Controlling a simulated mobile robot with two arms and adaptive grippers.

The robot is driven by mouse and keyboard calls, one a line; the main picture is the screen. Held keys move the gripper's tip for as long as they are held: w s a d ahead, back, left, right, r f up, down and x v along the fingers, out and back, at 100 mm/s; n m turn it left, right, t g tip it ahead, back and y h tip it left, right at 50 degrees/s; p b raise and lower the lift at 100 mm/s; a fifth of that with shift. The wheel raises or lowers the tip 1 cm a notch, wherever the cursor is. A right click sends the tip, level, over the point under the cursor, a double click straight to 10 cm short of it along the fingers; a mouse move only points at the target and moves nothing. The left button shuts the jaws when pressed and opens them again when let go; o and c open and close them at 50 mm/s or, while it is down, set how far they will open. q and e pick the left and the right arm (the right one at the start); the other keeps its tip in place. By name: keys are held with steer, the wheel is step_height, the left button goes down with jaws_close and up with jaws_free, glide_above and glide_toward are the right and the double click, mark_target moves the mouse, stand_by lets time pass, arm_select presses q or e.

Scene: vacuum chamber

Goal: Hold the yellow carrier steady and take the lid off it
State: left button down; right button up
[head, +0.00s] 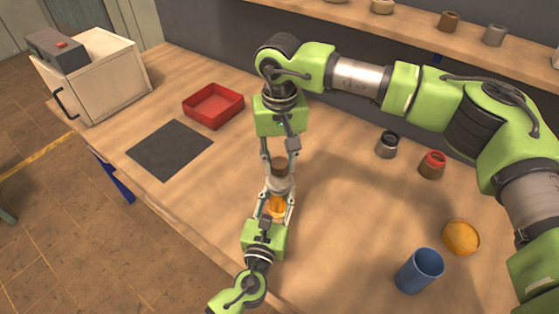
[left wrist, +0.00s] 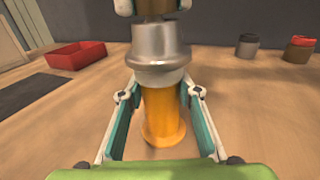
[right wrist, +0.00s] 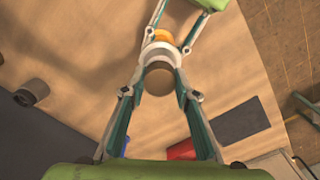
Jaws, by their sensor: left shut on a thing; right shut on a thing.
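The yellow carrier (head: 277,208) stands upright on the bench, and it also shows in the left wrist view (left wrist: 165,115). A silver-grey lid (left wrist: 160,50) with a brown knob (right wrist: 160,80) is on top of the carrier; I see no clear gap between them. My left gripper (head: 277,205) is shut on the carrier from the front, one finger on each side. My right gripper (head: 280,168) is above, pointing down, and is shut on the lid at its knob. The fingers partly hide the knob and the carrier's sides in the head view.
A red tray (head: 213,104) and a dark mat (head: 169,149) lie to the left, with a white box (head: 104,75) beyond. To the right stand a dark-topped jar (head: 387,145), a red-topped jar (head: 432,165), a yellow round container (head: 460,237) and a blue cup (head: 419,270).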

mark_target(280, 163)
arm_select(q)
steer(key=shift+f, duration=0.1)
arm_select(e)
steer(key=shift+r, duration=0.15)
steer(key=shift+r, duration=0.95)
steer(key=shift+r, duration=0.1)
steer(key=shift+r, duration=1.95)
arm_select(q)
steer(key=c, duration=1.4)
jaws_free()
